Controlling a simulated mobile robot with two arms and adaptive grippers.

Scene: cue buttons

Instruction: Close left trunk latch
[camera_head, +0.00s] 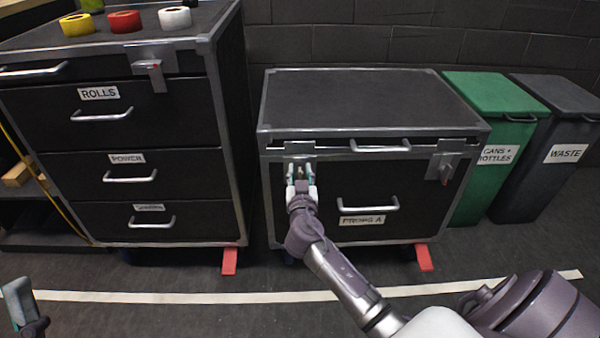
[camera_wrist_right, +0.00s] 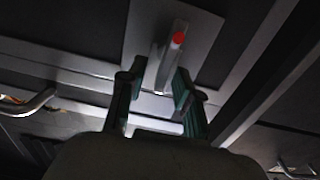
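The black trunk (camera_head: 350,100) labelled PROPS A stands closed-lidded in the middle of the head view. Its left latch (camera_head: 300,149) is at the front left, partly hidden by my right gripper (camera_head: 301,181). In the right wrist view the left latch's grey lever (camera_wrist_right: 164,62) with a red tip lies just ahead of and between the fingers of my right gripper (camera_wrist_right: 156,88). Those fingers are apart; contact with the lever cannot be told. The right latch (camera_head: 446,165) shows a red tip pointing down. My left gripper (camera_head: 22,302) is at the lower left edge, partly cut off.
A black drawer cabinet (camera_head: 165,185) with tape rolls on top stands left of the trunk. A green bin (camera_head: 495,95) and a dark waste bin (camera_head: 560,105) stand at its right. Red wheel pieces (camera_head: 424,258) stick out below. A trunk handle (camera_head: 380,147) lies between the latches.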

